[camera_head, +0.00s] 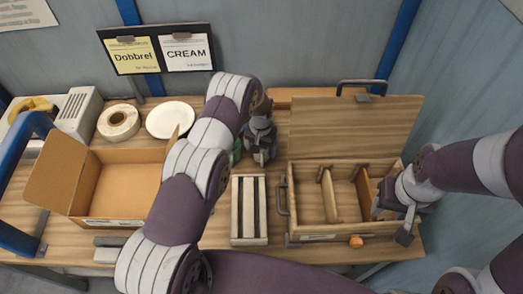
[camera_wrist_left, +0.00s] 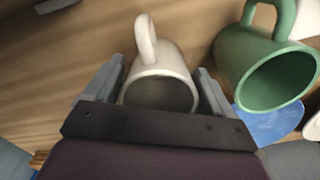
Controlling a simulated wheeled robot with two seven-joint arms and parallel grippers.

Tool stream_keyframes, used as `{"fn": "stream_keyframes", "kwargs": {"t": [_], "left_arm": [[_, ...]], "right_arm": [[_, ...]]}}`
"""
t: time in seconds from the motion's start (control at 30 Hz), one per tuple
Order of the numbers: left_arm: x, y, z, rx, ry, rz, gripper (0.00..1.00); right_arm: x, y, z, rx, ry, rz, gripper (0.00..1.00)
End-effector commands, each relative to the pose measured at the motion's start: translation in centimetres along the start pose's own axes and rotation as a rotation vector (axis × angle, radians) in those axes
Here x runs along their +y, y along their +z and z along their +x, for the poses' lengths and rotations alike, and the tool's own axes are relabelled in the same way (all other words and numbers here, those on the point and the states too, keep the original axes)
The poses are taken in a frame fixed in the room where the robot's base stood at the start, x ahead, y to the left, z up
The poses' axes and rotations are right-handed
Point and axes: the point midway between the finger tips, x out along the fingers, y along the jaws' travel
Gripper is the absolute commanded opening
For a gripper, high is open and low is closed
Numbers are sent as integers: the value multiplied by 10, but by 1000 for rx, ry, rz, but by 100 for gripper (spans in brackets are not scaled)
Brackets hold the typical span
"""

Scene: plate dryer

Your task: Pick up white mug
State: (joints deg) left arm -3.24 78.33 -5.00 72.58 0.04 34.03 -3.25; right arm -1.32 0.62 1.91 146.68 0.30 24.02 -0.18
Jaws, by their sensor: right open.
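The white mug (camera_wrist_left: 160,75) sits between the fingers of my left gripper (camera_wrist_left: 160,85) in the left wrist view. Its handle points up in the picture and its open mouth faces the camera. The fingers lie close along both sides of it; whether they press on it cannot be told. In the head view my left gripper (camera_head: 262,148) is at the back middle of the table, and the white mug cannot be made out there. My right gripper (camera_head: 390,222) is open and empty at the right side of the wooden box.
A wooden box (camera_head: 345,232) with raised lid, a slotted rack (camera_head: 249,240), a cardboard box (camera_head: 125,190), a white plate (camera_head: 171,119) and a tape roll (camera_head: 118,122) crowd the table.

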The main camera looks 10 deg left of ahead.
Motion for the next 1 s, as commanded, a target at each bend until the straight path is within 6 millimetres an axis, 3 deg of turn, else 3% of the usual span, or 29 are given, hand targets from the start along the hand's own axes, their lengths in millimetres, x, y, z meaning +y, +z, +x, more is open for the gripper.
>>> {"fn": "stream_keyframes", "kwargs": {"t": [0.03,0.13,0.47,0.8,1.0], "left_arm": [[0,0,0,0,0,0,66],[0,0,0,0,0,0,33],[0,-1,-6,1,0,0,32],[0,-1,-69,4,-1,0,32],[0,-1,-96,1,0,0,32]], "right_arm": [[0,0,0,0,0,0,45],[0,0,0,0,0,0,45],[0,0,3,0,0,0,45],[0,4,29,0,0,0,45],[0,4,35,0,0,0,45]]}}
